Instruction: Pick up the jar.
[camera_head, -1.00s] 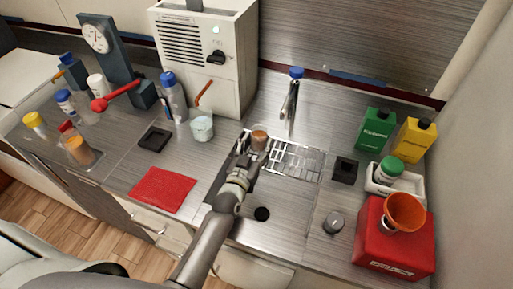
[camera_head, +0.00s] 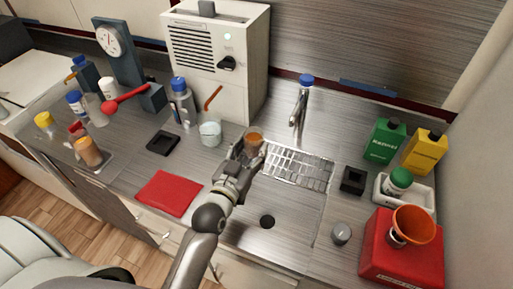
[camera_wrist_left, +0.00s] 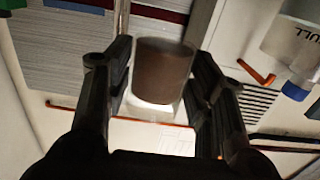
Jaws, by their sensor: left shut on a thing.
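The jar (camera_head: 253,139) is a small cylinder with brown contents. My left gripper (camera_head: 247,149) is shut on it at the sink's back left, beside the metal rack (camera_head: 300,168). In the left wrist view the jar (camera_wrist_left: 162,75) sits upside down in the picture between the two dark fingers of the gripper (camera_wrist_left: 163,85), with its pale end toward the bottom. The height of the jar above the counter is hard to tell. My right gripper is not in view.
The faucet (camera_head: 299,105) stands just right of the jar. A glass beaker (camera_head: 210,134) and the white machine (camera_head: 215,60) stand to its left and behind. A red mat (camera_head: 168,193), black holder (camera_head: 352,180) and red can (camera_head: 400,262) flank the sink (camera_head: 285,225).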

